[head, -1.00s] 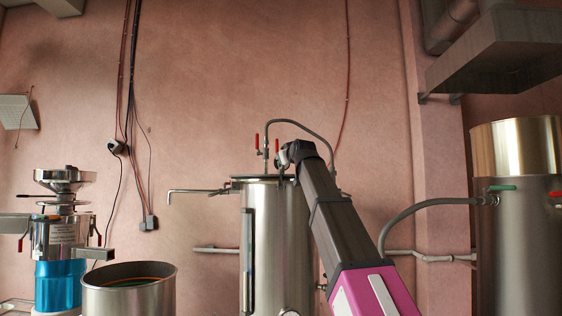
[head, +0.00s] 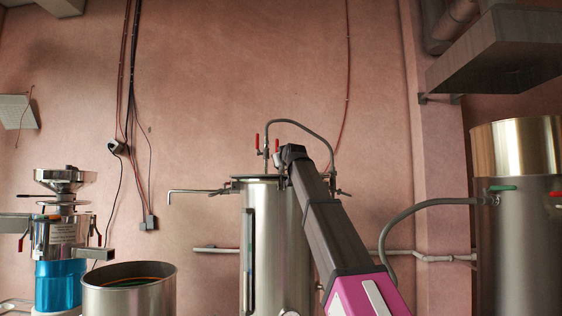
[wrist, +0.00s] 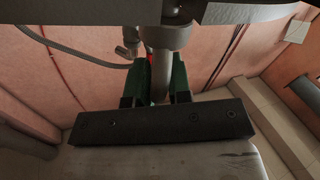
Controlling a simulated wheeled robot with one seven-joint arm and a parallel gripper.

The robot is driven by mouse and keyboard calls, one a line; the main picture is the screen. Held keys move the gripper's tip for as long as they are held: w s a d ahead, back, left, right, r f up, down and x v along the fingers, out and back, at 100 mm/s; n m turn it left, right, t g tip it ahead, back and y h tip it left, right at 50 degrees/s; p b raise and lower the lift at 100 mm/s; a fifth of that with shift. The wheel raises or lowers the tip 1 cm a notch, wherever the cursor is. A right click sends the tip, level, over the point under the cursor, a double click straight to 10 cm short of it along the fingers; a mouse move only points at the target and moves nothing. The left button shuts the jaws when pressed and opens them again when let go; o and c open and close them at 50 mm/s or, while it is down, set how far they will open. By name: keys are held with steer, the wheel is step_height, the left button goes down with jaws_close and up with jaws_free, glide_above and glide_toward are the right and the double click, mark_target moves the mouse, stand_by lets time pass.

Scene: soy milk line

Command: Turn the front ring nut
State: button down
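My gripper shows in the wrist view, where its two dark green fingers (wrist: 155,85) stand on either side of a grey upright post (wrist: 160,78) with a wider round collar (wrist: 165,38) above it. Whether the fingers press on the post or only flank it, I cannot tell. I cannot make out the front ring nut for certain; the collar and post may be part of it. In the head view my arm reaches up to the lid edge of a tall steel tank (head: 278,255), and the arm hides my fingertips and the tank's front right side.
A bent hose (head: 305,127) and red-handled valves (head: 257,141) rise above the tank lid. A thin spout (head: 195,191) sticks out left. An open steel pot (head: 130,300) and a blue-based grinder (head: 58,285) stand left. A large steel vessel (head: 515,240) stands right.

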steer(key=shift+d+r+m+h, duration=0.1)
steer(key=shift+m+h, duration=0.2)
steer(key=shift+h, duration=0.3)
steer(key=shift+m+t+h, duration=0.5)
steer(key=shift+m+h, duration=1.1)
steer(key=shift+h, duration=0.9)
steer(key=shift+d+m+g+h, duration=0.1)
steer(key=shift+m+g+h, duration=0.2)
steer(key=shift+m+h, duration=1.5)
steer(key=shift+h, duration=0.8)
steer(key=c, duration=1.2)
jaws_free()
steer(key=shift+d, duration=0.2)
steer(key=shift+o, duration=0.2)
steer(key=shift+a, duration=0.1)
steer(key=shift+s, duration=0.1)
